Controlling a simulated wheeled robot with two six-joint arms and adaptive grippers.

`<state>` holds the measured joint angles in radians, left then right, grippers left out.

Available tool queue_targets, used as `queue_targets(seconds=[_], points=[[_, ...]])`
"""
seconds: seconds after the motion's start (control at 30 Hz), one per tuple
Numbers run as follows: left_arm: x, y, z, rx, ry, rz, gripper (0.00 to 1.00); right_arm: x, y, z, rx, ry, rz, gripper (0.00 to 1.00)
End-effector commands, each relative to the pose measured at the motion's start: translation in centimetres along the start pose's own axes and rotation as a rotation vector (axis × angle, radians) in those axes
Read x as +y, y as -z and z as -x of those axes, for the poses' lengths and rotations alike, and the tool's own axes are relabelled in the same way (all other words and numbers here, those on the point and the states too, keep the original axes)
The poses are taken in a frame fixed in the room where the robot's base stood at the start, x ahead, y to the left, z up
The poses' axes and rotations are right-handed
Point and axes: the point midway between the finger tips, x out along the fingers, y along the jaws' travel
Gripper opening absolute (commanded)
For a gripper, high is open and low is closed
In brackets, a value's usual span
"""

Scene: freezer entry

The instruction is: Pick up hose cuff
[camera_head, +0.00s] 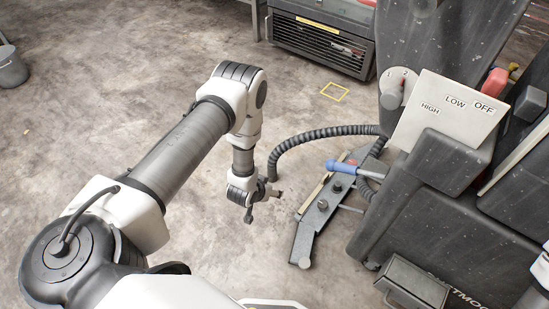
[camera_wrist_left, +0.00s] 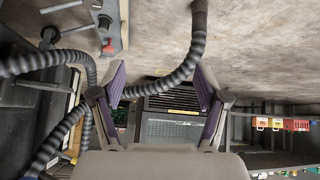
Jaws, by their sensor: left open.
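The hose (camera_head: 325,131) is dark, ribbed and flexible. It leaves the dark machine, arches left and bends down towards my left gripper (camera_head: 265,204). Its smooth dark end, the hose cuff (camera_head: 272,176), is close beside that gripper, partly hard to make out. In the left wrist view the cuff (camera_wrist_left: 199,6) is at the top edge, cut off by the frame. The ribbed hose (camera_wrist_left: 178,78) crosses the gap between the open fingers of my left gripper (camera_wrist_left: 160,85) and passes behind the left finger. No grip on it shows. My right gripper is out of view.
The machine with a HIGH/LOW/OFF panel (camera_head: 455,108) fills the right side. A floor tool (camera_head: 318,215) and a blue-handled tool (camera_head: 350,168) are right of my left gripper. A dark vented unit (camera_head: 320,38) stands at the back.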

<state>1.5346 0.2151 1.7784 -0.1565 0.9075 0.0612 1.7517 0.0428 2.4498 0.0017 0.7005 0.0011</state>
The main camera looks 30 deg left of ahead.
Motion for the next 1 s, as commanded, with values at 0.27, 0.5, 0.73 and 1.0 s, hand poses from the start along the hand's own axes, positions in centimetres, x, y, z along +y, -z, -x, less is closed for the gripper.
queue_targets(seconds=[0.27, 0.5, 0.73, 1.0], points=[[-8.1, -1.1, -19.6, 0.358, 0.030, -0.023, 0.74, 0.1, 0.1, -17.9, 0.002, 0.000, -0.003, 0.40], [-11.5, 0.5, -23.9, 0.510, 0.042, -0.055, 0.74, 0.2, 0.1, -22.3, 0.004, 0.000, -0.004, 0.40], [-11.6, 2.1, -26.4, 0.519, 0.042, -0.058, 0.74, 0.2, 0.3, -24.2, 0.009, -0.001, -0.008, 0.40], [-11.4, 3.7, -30.3, 0.518, 0.042, -0.058, 0.74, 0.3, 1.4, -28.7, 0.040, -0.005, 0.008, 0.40]])
